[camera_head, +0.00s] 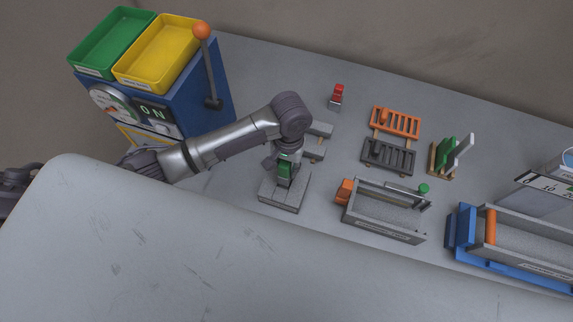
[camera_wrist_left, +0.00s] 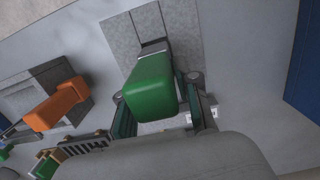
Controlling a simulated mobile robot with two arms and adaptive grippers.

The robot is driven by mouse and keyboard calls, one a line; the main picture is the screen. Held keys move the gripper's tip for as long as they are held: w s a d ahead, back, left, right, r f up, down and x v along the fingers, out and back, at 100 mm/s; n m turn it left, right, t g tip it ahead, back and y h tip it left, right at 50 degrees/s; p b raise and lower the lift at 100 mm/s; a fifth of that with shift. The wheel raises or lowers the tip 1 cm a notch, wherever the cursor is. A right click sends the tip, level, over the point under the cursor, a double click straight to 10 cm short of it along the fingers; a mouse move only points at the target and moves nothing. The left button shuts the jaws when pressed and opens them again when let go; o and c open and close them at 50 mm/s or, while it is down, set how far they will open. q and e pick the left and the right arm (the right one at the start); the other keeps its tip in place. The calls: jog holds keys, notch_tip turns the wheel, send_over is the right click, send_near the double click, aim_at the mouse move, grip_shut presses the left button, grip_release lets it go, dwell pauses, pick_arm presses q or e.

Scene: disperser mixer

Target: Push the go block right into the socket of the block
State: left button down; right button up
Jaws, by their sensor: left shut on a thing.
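The green go block (camera_head: 284,172) is between the fingers of my left gripper (camera_head: 287,167), which is shut on it. In the left wrist view the green block (camera_wrist_left: 150,88) shows large between the fingers, with a grey lower part at its far end. The grey socket block (camera_head: 283,200) lies flat on the table directly under the gripper. It also shows in the left wrist view (camera_wrist_left: 190,28), beyond the green block. The green block's lower end is at or just over the grey block; the socket is hidden, so I cannot tell how deep it sits. My right gripper is not in view.
A blue machine (camera_head: 190,115) with green and yellow trays and an orange-knobbed lever stands left. A grey box (camera_head: 385,230) with an orange block stands right of the socket block. Orange and dark racks (camera_head: 397,122), a red-topped piece (camera_head: 338,95) and a blue-framed tray (camera_head: 460,235) stand farther right.

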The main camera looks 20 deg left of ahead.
aim_at(287, 174)
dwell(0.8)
pick_arm(q)
jog(key=shift+f+b, duration=0.8)
jog(key=shift+f, duration=1)
jog(key=c, duration=0.7)
grip_release()
jog(key=shift+c, duration=0.2)
notch_tip(287, 174, up, 12)
jog(key=w, duration=0.1)
jog(key=shift+d+f, duration=0.1)
